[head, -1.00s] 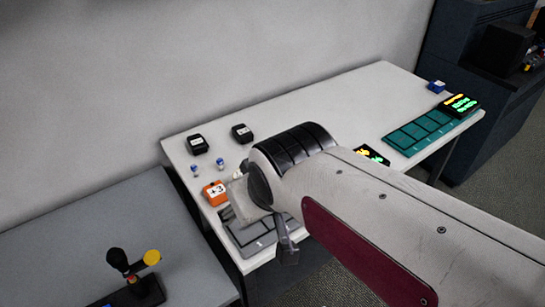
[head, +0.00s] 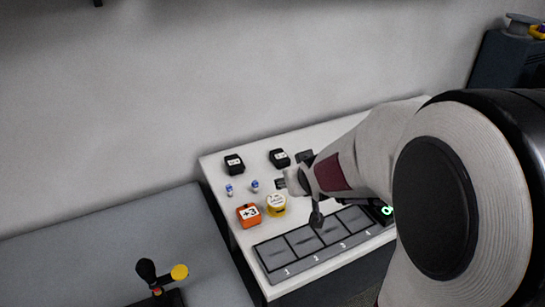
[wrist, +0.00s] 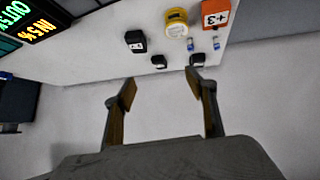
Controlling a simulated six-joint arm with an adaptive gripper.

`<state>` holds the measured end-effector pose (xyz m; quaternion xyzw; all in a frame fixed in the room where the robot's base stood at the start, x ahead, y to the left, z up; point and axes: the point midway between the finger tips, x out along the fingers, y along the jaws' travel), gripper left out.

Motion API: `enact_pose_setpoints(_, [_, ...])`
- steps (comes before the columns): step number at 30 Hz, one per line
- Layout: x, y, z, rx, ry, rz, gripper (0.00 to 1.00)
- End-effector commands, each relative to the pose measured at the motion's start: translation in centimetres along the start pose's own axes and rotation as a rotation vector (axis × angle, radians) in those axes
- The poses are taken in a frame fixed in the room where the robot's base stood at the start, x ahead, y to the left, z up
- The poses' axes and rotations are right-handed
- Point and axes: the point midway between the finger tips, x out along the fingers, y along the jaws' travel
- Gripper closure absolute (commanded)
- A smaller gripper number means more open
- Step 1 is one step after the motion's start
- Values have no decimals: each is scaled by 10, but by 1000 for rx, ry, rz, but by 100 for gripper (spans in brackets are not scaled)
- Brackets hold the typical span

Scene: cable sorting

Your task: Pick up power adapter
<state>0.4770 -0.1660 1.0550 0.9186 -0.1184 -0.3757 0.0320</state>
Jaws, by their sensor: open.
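Several small black blocks that look like adapters stand on the white table: one at the far left (head: 234,164), one to its right (head: 279,158), and one partly hidden by my arm (head: 305,156). Which one is the power adapter I cannot tell. In the wrist view, one black block with a pale label (wrist: 136,41) lies ahead on the left, another (wrist: 159,61) is farther on, and a third (wrist: 197,60) is partly behind the right finger. My gripper (wrist: 160,83) is open and empty, its fingers apart from the blocks. My arm hides much of the gripper in the head view.
A yellow round piece (head: 275,206) and an orange box marked +3 (head: 248,215) stand near my gripper. Two small blue-and-white pieces (head: 229,190) (head: 255,186) are behind them. A grey numbered tray (head: 275,253) lies along the front edge. A wall (head: 120,110) bounds the back.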

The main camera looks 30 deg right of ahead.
Motion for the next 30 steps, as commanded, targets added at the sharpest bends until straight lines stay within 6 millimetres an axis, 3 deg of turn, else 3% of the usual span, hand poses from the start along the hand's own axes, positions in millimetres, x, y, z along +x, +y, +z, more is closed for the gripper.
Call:
enact_pose_setpoints(15, [90,39,10,31,110,-16,44])
enact_pose_setpoints(30, [155,66,42,99,228,-71,44])
